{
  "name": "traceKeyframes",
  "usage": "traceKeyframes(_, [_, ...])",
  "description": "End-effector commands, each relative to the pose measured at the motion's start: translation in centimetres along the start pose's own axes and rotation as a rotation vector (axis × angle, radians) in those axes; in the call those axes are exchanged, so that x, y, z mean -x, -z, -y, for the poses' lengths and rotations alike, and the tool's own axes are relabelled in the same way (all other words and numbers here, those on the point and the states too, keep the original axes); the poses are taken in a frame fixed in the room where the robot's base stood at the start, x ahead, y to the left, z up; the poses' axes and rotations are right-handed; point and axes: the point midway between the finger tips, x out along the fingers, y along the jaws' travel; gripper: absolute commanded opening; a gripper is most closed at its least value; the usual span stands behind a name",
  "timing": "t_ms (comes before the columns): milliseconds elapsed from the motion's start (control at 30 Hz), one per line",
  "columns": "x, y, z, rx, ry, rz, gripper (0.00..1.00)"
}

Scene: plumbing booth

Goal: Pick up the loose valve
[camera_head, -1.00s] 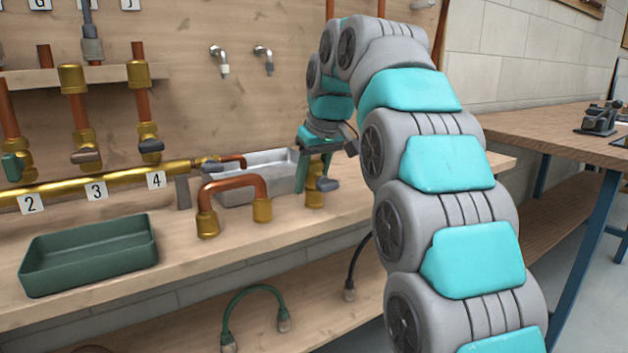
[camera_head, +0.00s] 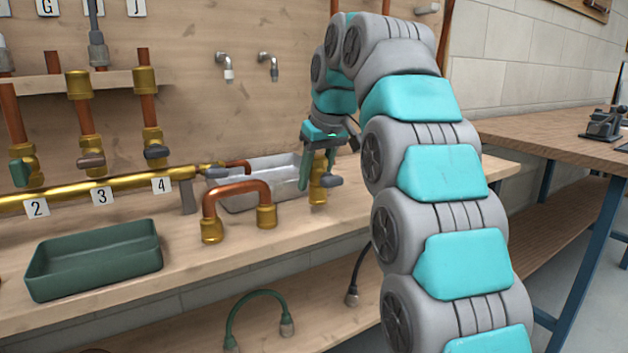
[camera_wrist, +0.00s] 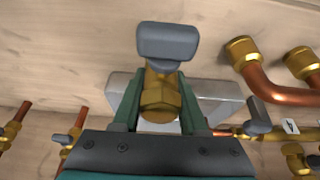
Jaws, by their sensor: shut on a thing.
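The loose valve (camera_head: 318,182) is a brass body with a grey lever handle; it is upright at the right of the bench top in the head view. My gripper (camera_head: 317,172) points down over it, with its green fingers on either side of the brass. In the wrist view the valve (camera_wrist: 159,100) sits between the two fingers of my gripper (camera_wrist: 160,112), its grey handle turned toward the top of the picture. The gripper is shut on the valve. I cannot tell whether the valve's lower end touches the bench.
A grey tray (camera_head: 240,202) stands just behind and left of the valve. A copper U-shaped pipe (camera_head: 238,188) with brass ends stands left of it. A green tray (camera_head: 95,265) is at the front left. A brass manifold pipe (camera_head: 75,194) runs along the back.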

Motion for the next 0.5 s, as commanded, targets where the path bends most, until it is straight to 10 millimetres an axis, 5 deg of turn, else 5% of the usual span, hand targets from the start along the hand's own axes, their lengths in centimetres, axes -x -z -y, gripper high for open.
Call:
traceKeyframes(167, [1.8,0.8,0.0,0.001,-0.002,-0.006,0.0])
traceKeyframes(500, [2.3,-0.9,0.5,0.0,0.0,-0.001,0.0])
